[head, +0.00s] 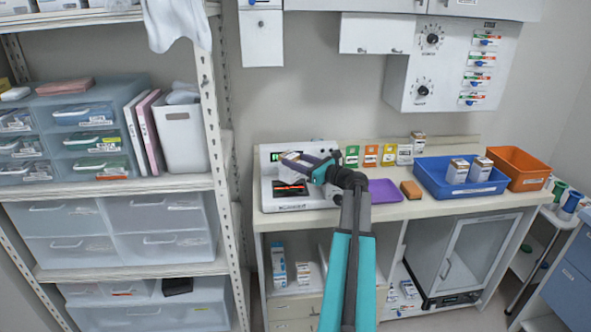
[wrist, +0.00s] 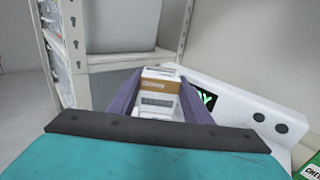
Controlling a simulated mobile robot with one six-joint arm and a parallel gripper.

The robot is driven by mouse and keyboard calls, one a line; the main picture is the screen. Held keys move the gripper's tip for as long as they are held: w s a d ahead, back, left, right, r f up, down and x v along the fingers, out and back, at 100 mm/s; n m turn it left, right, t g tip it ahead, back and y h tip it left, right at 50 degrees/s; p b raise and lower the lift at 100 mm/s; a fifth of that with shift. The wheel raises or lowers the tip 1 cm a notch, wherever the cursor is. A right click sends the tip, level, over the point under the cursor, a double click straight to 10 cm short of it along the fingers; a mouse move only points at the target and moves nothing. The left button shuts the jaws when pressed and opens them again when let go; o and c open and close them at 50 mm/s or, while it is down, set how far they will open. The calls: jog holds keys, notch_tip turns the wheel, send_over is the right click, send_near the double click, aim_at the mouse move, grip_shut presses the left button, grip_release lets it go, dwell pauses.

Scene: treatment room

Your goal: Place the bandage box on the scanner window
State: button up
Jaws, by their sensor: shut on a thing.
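My gripper (head: 303,164) is shut on a small white and brown box, the bandage box (head: 291,157). In the wrist view the box (wrist: 160,90) sits between the two purple-grey fingers of my gripper (wrist: 160,108). The white scanner (head: 265,160) stands at the left end of the counter, with a lit green display. Its dark scanner window (head: 290,189) shows a red glow low on its front part. The box is held above the window, with a gap visible in the head view. The scanner's panel (wrist: 240,115) lies right of the box in the wrist view.
A purple tray (head: 385,191), a brown block (head: 411,190), a blue bin (head: 430,175) with two boxes and an orange bin (head: 518,168) stand to the right. Coloured cards (head: 370,156) line the back. A shelf rack (head: 215,130) stands close on the left.

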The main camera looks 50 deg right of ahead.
jog(key=shift+f+p, duration=0.55)
jog(key=shift+f, duration=1.2)
